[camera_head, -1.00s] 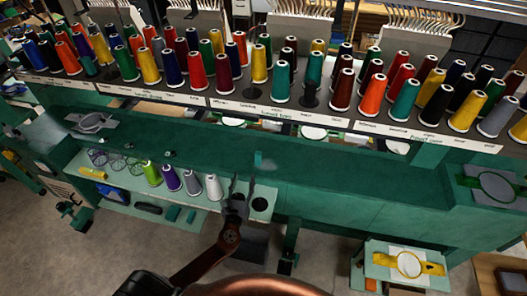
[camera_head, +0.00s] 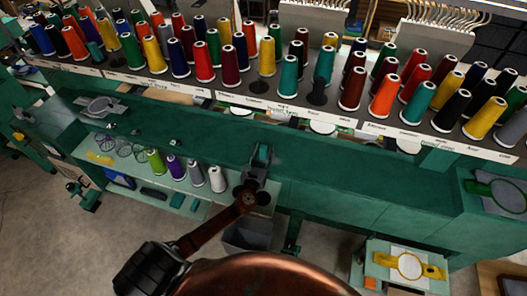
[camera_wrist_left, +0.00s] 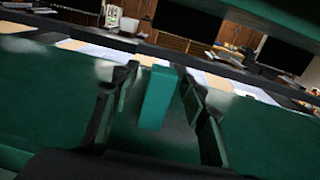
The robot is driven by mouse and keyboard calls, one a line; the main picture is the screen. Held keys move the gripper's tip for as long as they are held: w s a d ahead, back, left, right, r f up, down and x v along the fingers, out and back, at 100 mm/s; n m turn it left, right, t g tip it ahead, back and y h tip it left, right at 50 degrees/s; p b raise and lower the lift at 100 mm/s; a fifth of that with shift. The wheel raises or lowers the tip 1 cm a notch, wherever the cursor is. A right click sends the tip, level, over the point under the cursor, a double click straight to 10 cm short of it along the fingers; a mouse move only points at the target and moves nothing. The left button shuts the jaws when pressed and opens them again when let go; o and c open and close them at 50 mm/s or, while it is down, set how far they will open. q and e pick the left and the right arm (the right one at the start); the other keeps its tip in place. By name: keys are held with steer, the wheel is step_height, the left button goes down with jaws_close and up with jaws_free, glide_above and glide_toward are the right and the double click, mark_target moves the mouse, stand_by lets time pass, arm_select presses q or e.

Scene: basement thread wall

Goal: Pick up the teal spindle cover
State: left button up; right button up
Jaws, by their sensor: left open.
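The teal spindle cover (camera_wrist_left: 158,98) is a small upright block on the green machine bed (camera_wrist_left: 50,100). In the left wrist view it stands between the two dark fingers of my left gripper (camera_wrist_left: 160,112), with a visible gap on each side. The fingers are open. In the head view the gripper (camera_head: 261,157) reaches in over the bed, and the teal cover (camera_head: 263,153) shows only partly between its fingers. My right gripper is in neither view.
A long rack of coloured thread cones (camera_head: 232,65) stands behind the bed. Below the bed, a shelf holds a green cone (camera_head: 155,162), a purple one (camera_head: 175,167) and pale ones. A yellow hoop frame (camera_head: 410,266) lies on a stand at lower right.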

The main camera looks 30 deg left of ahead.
arm_select(q)
steer(key=shift+c, duration=0.2)
steer(key=c, duration=0.9)
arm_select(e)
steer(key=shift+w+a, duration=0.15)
arm_select(q)
steer(key=shift+r, duration=0.1)
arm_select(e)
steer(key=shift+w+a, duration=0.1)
